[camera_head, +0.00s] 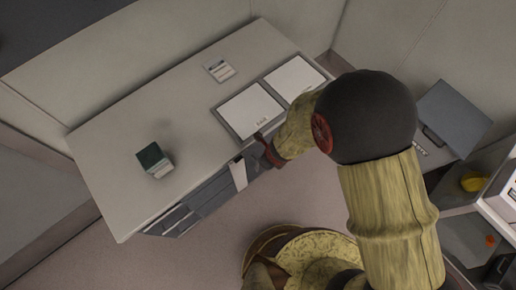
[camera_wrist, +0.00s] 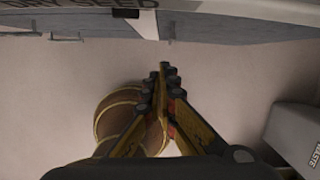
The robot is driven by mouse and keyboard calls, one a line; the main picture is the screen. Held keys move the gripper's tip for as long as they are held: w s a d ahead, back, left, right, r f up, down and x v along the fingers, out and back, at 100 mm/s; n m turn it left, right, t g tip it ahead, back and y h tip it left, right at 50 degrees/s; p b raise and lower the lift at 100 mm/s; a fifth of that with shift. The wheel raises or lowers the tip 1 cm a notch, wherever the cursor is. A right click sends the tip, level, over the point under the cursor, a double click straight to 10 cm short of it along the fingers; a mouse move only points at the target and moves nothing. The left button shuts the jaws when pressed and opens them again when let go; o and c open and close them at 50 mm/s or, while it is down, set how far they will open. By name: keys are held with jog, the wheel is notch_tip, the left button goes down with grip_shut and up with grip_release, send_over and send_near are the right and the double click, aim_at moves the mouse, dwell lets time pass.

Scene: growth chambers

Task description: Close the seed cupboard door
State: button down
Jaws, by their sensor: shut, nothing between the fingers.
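The grey cupboard fronts (camera_head: 195,205) run under the front edge of the pale bench (camera_head: 110,185) in the head view. A narrow pale panel (camera_head: 238,175) shows at these fronts beside my gripper (camera_head: 264,152); I cannot tell whether it is the door. In the wrist view, a ledge lettered "DRY SEED" (camera_wrist: 95,4) crosses the top, with a grey front (camera_wrist: 235,27) below it. My gripper (camera_wrist: 165,72) is shut and empty, its fingertips below that front in the picture. Contact is not clear. My arm hides part of the bench front, and the door's angle is unclear.
On the bench are a green-topped box (camera_head: 154,161), a small card (camera_head: 219,69) and a tray (camera_head: 222,120) with two white panels. A grey bin lettered "WASTE" (camera_wrist: 295,135) stands at right in the wrist view. Open floor (camera_wrist: 50,100) lies left.

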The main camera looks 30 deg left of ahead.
jog(key=p+v, duration=0.5)
jog(key=v, duration=0.5)
jog(key=shift+s+a, duration=0.1)
jog(key=shift+a, duration=0.05)
